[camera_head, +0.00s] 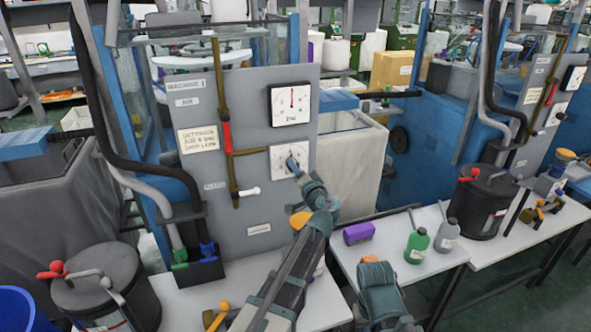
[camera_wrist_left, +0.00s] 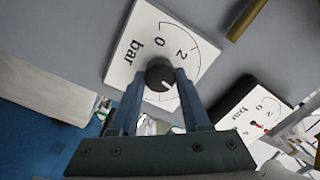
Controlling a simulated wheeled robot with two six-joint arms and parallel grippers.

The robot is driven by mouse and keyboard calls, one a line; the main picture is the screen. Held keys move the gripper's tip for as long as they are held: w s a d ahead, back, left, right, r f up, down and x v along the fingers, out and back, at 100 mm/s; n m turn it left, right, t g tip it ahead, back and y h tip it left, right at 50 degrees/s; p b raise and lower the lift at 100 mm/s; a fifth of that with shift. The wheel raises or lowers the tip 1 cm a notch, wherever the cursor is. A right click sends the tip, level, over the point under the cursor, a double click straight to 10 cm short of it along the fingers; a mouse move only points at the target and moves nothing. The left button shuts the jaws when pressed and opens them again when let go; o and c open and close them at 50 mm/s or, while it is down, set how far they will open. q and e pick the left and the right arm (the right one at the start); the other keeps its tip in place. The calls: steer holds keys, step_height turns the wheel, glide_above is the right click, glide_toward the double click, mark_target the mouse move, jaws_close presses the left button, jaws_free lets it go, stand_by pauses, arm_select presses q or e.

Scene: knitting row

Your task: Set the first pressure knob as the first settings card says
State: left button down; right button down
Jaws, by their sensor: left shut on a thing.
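The first machine's grey panel (camera_head: 240,125) carries a white square dial plate (camera_head: 279,156) with a round black pressure knob. In the left wrist view, the knob (camera_wrist_left: 158,72) sits on its plate (camera_wrist_left: 130,55), marked "bar", 0 and 2. My left gripper (camera_head: 293,165) has its two fingers on either side of the knob and is shut on it. A white pointer mark shows on the knob. Above the plate is a gauge (camera_head: 291,100) with a red needle pointing about straight up. The cream settings card (camera_head: 198,139) is on the panel's left; its writing is too small to read surely.
A brown pipe with a red lever (camera_head: 226,135) runs beside the plate. Black lidded pots stand at left (camera_head: 105,290) and right (camera_head: 480,205).

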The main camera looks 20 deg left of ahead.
arm_select(q)
steer(key=shift+f+m+b, duration=0.15)
steer(key=shift+m+b, duration=0.25)
steer(key=shift+m, duration=4.6)
steer(key=shift+c, duration=1.9)
jaws_free()
steer(key=shift+s, duration=0.15)
